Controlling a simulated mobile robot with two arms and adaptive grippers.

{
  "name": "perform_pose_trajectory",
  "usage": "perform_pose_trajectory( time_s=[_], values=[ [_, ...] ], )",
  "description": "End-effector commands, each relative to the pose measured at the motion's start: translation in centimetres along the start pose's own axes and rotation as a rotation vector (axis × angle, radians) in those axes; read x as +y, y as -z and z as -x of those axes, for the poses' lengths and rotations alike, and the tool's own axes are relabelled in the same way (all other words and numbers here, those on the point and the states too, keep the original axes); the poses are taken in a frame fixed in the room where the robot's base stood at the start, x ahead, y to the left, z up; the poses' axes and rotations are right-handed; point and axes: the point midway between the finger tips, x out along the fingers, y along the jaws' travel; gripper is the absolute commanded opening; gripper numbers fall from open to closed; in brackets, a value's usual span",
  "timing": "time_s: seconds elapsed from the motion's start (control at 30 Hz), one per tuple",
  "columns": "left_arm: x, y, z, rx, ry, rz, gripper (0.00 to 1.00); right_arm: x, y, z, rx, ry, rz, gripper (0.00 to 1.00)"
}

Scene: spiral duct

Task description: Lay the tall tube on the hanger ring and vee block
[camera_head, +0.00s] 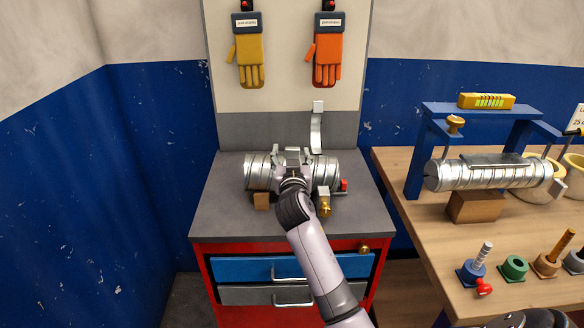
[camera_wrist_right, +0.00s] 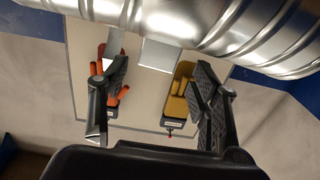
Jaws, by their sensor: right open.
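A silver ribbed tube (camera_head: 259,170) lies across the grey cabinet top, with a wooden block (camera_head: 261,201) under or in front of its left part. My right gripper (camera_head: 293,157) is at the tube's middle and hides part of it. In the right wrist view my right gripper (camera_wrist_right: 155,85) is open, with nothing seen between its fingers; the ribbed tube (camera_wrist_right: 240,32) runs close beyond them. Contact cannot be told. A second ribbed tube (camera_head: 490,176) lies on the bench, over a wooden block (camera_head: 476,207) and under a blue frame (camera_head: 482,110). Neither block's vee shows clearly. My left gripper is out of view.
A curved metal strip (camera_head: 316,128) stands behind the cabinet tube. A brass knob (camera_head: 325,209) is in front of it. Yellow (camera_head: 250,60) and orange (camera_head: 325,60) gloves hang on the panel. The workbench (camera_head: 425,232) at right holds several small fittings. The cabinet's front left top is clear.

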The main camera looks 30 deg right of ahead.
Motion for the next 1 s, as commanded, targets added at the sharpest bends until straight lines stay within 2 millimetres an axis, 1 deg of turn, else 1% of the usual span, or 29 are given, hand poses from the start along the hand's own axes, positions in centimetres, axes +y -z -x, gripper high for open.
perform_pose_trajectory(
  time_s=[0.03, 0.2, 0.3, 0.4, 0.5, 0.6, 1.0],
  values=[
    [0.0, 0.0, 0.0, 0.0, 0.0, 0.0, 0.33, -0.1, -0.1, 1.3, -0.001, 0.002, -0.003, 0.57],
    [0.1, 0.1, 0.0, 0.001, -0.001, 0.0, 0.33, -0.1, -0.1, 4.9, -0.001, 0.003, -0.004, 0.57],
    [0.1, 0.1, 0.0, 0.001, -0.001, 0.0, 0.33, -0.1, -0.1, 6.6, 0.0, 0.002, -0.003, 0.57],
    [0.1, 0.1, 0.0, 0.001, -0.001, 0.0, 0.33, -0.1, 0.0, 7.8, 0.0, 0.001, -0.001, 0.57],
    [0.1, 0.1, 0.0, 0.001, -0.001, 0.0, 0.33, 0.0, 0.0, 8.4, 0.001, 0.001, -0.001, 0.57],
    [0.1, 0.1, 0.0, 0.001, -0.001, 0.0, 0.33, 0.0, 0.1, 8.7, 0.001, 0.0, 0.0, 0.57],
    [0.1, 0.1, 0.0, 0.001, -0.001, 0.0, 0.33, 0.0, 0.1, 8.6, 0.002, 0.001, 0.0, 0.57]
  ],
)
